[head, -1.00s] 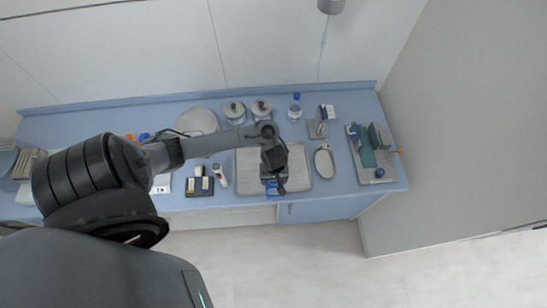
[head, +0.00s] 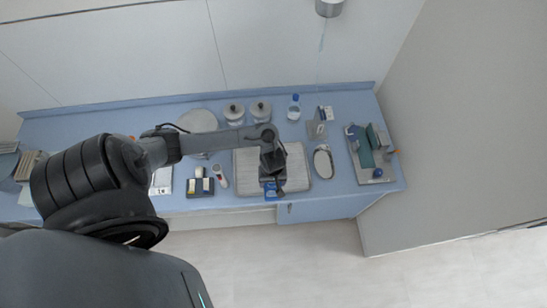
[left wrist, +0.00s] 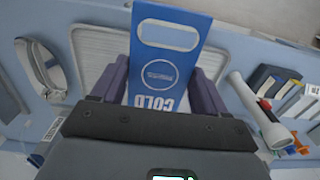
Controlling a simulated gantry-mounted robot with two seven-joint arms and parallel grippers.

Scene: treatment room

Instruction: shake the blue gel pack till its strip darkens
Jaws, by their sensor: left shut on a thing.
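The blue gel pack (left wrist: 160,75) is a flat blue pack with "COLD" lettering, a round emblem and a pale, rounded strip window (left wrist: 170,34) near its far end. In the head view my left gripper (head: 272,180) is over the front part of the metal tray (head: 244,183), and only a small part of the pack (head: 270,189) shows. My right gripper is not in view.
On the blue counter, a kidney dish (head: 323,162) lies right of the tray and a white torch-like item (head: 220,176) lies left. Two lidded jars (head: 234,112) and a blue-capped bottle (head: 294,108) stand behind. A rack (head: 375,151) is at far right.

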